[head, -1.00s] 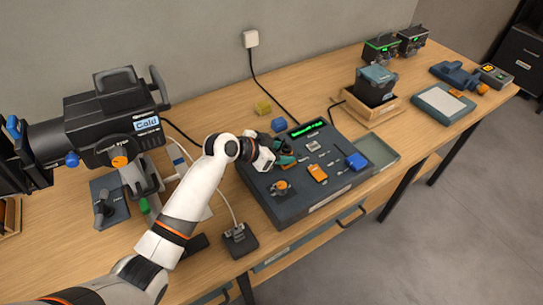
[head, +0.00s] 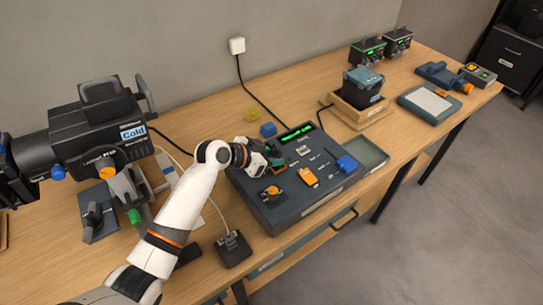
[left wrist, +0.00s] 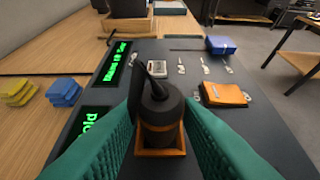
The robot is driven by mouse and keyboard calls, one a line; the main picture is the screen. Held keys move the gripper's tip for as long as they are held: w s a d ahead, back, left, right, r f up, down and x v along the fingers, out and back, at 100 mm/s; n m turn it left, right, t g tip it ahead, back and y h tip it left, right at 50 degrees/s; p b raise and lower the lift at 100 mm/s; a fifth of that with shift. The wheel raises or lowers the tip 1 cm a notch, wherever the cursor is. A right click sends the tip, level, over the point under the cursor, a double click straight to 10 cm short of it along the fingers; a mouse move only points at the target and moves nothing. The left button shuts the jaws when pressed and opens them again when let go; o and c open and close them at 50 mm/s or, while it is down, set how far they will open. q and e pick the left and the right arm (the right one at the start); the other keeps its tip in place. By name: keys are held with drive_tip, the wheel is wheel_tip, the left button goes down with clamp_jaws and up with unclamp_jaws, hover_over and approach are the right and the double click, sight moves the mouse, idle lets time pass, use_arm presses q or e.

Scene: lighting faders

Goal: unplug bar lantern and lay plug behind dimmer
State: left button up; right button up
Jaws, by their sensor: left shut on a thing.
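The dimmer (head: 318,196) is a dark console on the bench with a green-lit display, which also shows in the left wrist view (left wrist: 112,62). My left gripper (head: 279,164) is over its left part. In the left wrist view its teal fingers (left wrist: 158,125) are shut on a dark round plug (left wrist: 157,103) with an orange band and a cord on top. The plug's lower end is within an orange square socket frame (left wrist: 160,153); how deep it sits is hidden. I cannot tell which lamp is the bar lantern. My right gripper is out of view.
A large lamp labelled Cold (head: 100,128) stands left. Blue (head: 268,129) and yellow (head: 252,114) blocks lie behind the dimmer. A boxed dark lamp (head: 362,87) sits in a wooden tray behind right. An orange block (head: 309,177) and blue block (head: 346,164) are on the console.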

use_arm(q)
drive_tip(key=shift+r, duration=0.3)
drive_tip(key=shift+r+p, duration=1.95)
drive_tip(key=shift+r, duration=0.3)
drive_tip(key=shift+s+f, duration=0.1)
